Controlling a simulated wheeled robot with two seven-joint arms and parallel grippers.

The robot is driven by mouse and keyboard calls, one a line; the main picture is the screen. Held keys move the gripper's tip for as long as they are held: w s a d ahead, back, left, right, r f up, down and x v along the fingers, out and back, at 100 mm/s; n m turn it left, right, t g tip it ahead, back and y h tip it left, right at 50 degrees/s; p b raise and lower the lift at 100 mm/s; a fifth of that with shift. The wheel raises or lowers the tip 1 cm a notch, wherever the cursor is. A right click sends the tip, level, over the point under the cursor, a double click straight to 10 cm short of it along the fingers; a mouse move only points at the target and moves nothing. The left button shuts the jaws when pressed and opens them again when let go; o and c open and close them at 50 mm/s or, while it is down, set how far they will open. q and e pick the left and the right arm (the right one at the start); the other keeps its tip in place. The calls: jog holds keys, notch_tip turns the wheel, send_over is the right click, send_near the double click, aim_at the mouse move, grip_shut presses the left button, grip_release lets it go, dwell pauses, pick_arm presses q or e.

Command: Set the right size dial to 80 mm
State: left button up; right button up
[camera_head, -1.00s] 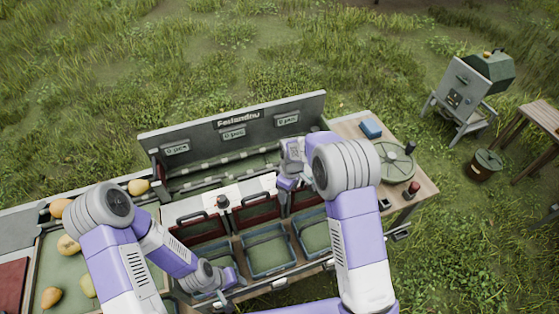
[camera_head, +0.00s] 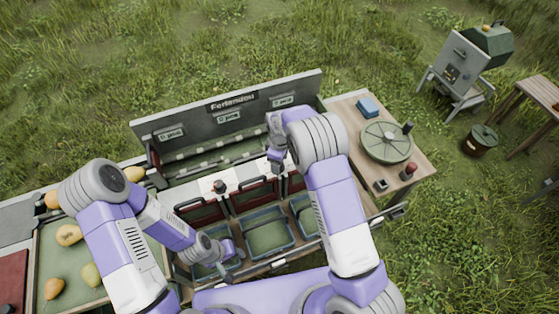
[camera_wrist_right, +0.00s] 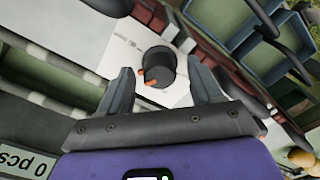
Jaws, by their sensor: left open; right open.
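A black dial knob (camera_wrist_right: 157,66) with orange marks stands on a white plate (camera_wrist_right: 122,50) in the right wrist view. My right gripper (camera_wrist_right: 161,74) is open, its two fingers on either side of the knob in the picture; I see no clear contact. In the head view my right gripper (camera_head: 277,166) is over the right part of the sorting bench and hides what lies under it. Another black knob (camera_head: 219,187) shows on the white plate further left. The dial's setting is not readable. My left gripper (camera_head: 230,262) is open above the left blue crate.
Blue crates (camera_head: 266,236) stand along the bench front, below dark red flaps (camera_head: 254,196). A grey back panel (camera_head: 180,128) with count displays rises behind. A side table with a round green disc (camera_head: 387,141) is at right. Pears (camera_head: 68,235) lie in the left tray.

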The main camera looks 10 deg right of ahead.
jog(key=shift+w, duration=0.1)
jog(key=c, duration=1.1)
jog(key=shift+o, duration=0.2)
jog(key=shift+m, duration=0.4)
jog(key=shift+m+b, duration=0.35)
jog(key=shift+m, duration=0.55)
jog(key=m, duration=0.3)
jog(key=shift+m+b, duration=0.3)
jog(key=m, duration=0.5)
jog(key=shift+a+m, duration=0.15)
jog(key=shift+m, duration=0.15)
